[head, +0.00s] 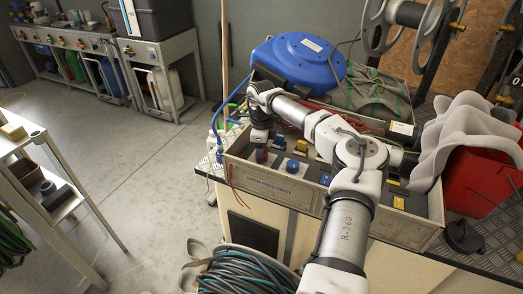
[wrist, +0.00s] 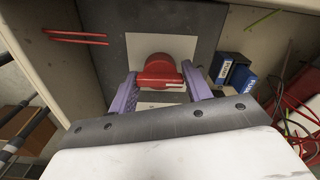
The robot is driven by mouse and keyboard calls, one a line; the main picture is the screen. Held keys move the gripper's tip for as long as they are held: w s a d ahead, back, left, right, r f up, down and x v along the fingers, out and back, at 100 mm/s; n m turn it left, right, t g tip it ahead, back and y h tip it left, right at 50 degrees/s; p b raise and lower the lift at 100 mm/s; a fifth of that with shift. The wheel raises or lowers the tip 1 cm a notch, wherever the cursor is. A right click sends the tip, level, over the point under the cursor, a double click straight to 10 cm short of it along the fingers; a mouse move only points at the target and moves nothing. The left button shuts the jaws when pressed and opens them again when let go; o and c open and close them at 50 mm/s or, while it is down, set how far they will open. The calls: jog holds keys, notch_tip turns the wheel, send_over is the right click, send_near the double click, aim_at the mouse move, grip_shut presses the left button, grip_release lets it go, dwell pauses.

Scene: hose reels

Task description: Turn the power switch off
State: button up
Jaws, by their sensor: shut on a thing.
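The power switch is a red rotary knob (wrist: 160,72) on a pale plate (wrist: 192,47) fixed to a dark panel in the wrist view. The purple fingers of my gripper (wrist: 160,94) stand on either side of the knob and are shut on it. A pale marking shows on the knob's near edge. In the head view my gripper (head: 261,143) reaches down into the left end of a shallow box (head: 283,186) on a bench. A little red of the knob (head: 262,156) shows there beneath it; most is hidden by the gripper.
A blue hose reel (head: 299,62) stands behind the box, and a coiled hose (head: 245,275) stands in front.

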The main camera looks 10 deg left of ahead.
jog(key=shift+r, duration=0.1)
jog(key=o, duration=0.7)
notch_tip(320, 180, up, 14)
jog(key=shift+f+b, duration=0.1)
jog(key=shift+b, duration=0.9)
